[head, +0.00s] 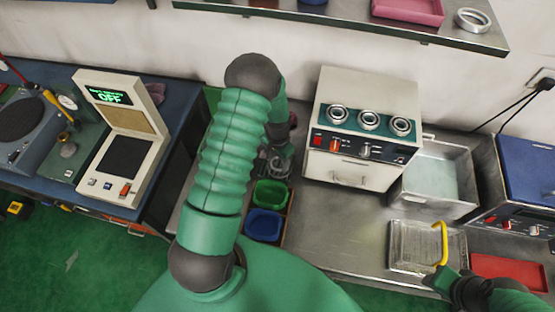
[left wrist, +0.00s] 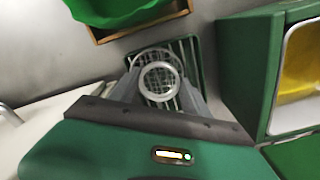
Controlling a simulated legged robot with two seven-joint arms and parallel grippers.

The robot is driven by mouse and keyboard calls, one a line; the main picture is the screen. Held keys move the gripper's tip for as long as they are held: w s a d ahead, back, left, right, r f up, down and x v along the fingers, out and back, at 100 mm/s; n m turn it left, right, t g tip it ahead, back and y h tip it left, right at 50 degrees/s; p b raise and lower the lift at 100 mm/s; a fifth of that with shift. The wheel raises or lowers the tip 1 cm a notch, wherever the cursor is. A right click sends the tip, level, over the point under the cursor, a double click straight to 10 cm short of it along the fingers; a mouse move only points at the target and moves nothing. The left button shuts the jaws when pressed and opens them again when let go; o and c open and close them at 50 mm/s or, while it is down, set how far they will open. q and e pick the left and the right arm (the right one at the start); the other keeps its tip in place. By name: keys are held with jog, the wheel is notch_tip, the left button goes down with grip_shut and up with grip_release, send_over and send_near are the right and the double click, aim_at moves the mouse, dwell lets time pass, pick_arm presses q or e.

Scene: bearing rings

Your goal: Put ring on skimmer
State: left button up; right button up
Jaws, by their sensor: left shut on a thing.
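My left gripper (left wrist: 160,86) is shut on a metal ring (left wrist: 160,98), which sits between its two fingers in the left wrist view. A wire grid in a green frame (left wrist: 188,50) shows behind the ring; I cannot tell how far apart they are. In the head view the left gripper (head: 278,163) is small and partly hidden by my own arm. A yellow curved handle (head: 443,240) stands at a shallow wire-mesh tray on the right of the counter; it may belong to the skimmer. My right gripper (head: 440,277) is at the handle's lower end, its fingers unclear.
Green (head: 270,193) and blue (head: 264,225) bins stand below the left gripper. A cream machine (head: 350,172) with several rings on top stands right of it. A metal basin (head: 437,207), red tray (head: 508,272) and blue-topped box (head: 530,165) fill the right. A shelf (head: 345,27) hangs above.

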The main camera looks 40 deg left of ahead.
pick_arm(q)
jog(key=shift+d+f, duration=0.2)
jog(key=shift+d, duration=0.15)
dwell(0.7)
jog(key=o, duration=1.4)
notch_tip(320, 180, up, 6)
jog(key=p, duration=0.4)
jog(key=shift+r+p, duration=0.1)
jog(key=shift+p, duration=0.2)
